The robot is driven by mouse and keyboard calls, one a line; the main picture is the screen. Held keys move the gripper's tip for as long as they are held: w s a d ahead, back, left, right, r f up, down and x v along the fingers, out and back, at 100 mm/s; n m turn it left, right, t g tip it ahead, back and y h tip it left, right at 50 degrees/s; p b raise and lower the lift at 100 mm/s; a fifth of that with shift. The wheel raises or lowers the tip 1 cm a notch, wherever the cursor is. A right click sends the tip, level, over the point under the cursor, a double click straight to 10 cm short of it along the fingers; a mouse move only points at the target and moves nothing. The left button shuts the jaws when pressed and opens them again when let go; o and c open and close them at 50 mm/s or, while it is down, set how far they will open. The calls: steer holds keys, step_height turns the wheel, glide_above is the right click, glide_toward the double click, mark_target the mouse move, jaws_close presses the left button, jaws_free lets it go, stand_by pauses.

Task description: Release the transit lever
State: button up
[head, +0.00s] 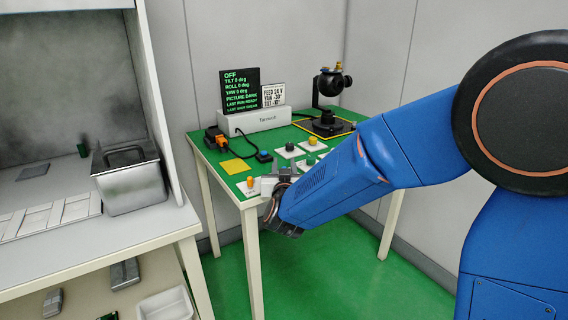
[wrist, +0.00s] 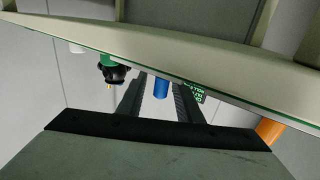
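My gripper (head: 281,178) is at the front edge of the green-topped table, low beside the small control plates. In the wrist view my gripper (wrist: 158,98) shows two dark fingers apart, with a blue cylinder (wrist: 161,88) visible in the gap; I cannot tell whether it is between the fingers or beyond them. The gimbal camera (head: 331,85) stands on a black base at the table's back right. A yellow-orange knob (head: 250,182) on a white plate is just left of my gripper. No part is clearly identifiable as the transit lever.
A display (head: 240,91) reading OFF, PICTURE DARK stands on a white box (head: 257,121). Nearby are a blue button (head: 264,155), yellow square (head: 235,166), green knob (head: 311,160) and black knob (head: 290,146). A bench with a metal bin (head: 130,185) is at left.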

steer(key=shift+w, duration=0.9)
jaws_close()
